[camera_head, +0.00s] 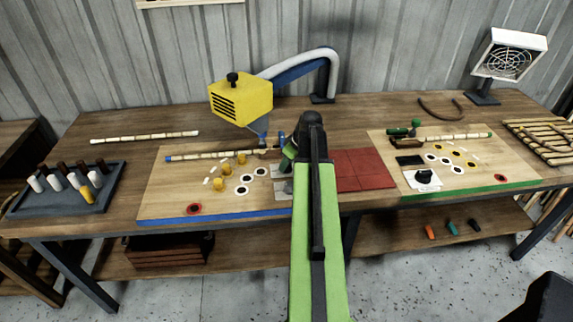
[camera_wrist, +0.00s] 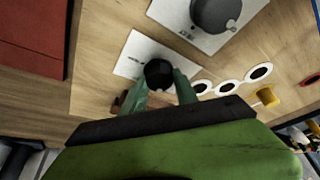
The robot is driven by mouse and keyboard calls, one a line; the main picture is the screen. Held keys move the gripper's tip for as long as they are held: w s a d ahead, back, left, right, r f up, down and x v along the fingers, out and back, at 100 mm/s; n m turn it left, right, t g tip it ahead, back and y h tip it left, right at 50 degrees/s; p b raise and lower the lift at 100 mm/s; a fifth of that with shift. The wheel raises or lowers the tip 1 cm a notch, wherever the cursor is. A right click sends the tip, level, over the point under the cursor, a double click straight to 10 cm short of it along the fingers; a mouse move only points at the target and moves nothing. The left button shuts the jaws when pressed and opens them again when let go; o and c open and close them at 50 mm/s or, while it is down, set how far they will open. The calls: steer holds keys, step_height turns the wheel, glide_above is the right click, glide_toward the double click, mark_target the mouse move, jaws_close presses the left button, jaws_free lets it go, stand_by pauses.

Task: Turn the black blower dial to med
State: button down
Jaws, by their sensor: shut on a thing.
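A black dial (camera_wrist: 159,72) sits on a white plate (camera_wrist: 133,62) in the wrist view. My gripper (camera_wrist: 161,82) has its green fingers on both sides of this dial and is shut on it. The dial's pointer and the small print on the plate are too unclear to read. In the head view my gripper (camera_head: 286,163) is over the right end of the blue-edged board (camera_head: 165,196), and my arm hides the dial there. A larger dark grey knob (camera_wrist: 214,12) stands on a second white plate beside it in the wrist view. A yellow blower (camera_head: 241,98) stands behind.
A rattan pole (camera_head: 215,155) lies just behind the plates. White rings (camera_head: 247,178) and yellow pegs (camera_head: 210,182) are left of my gripper. Red mats (camera_head: 362,168) lie to the right. A green-edged board (camera_head: 470,185) holds another black dial (camera_head: 424,177).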

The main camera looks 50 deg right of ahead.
steer(key=shift+a, duration=0.1)
steer(key=shift+m, duration=0.3)
steer(key=m+h, duration=0.1)
steer(key=m, duration=0.1)
steer(key=m+h, duration=0.1)
steer(key=m, duration=0.2)
steer(key=shift+a+m+g, duration=0.15)
steer(key=shift+m+g, duration=0.15)
steer(key=m+h, duration=0.1)
steer(key=m, duration=0.1)
steer(key=m+g+h, duration=0.1)
steer(key=m, duration=0.2)
steer(key=shift+w, duration=0.15)
steer(key=shift+m, duration=0.4)
steer(key=c, duration=0.9)
jaws_free()
steer(key=shift+c, duration=0.2)
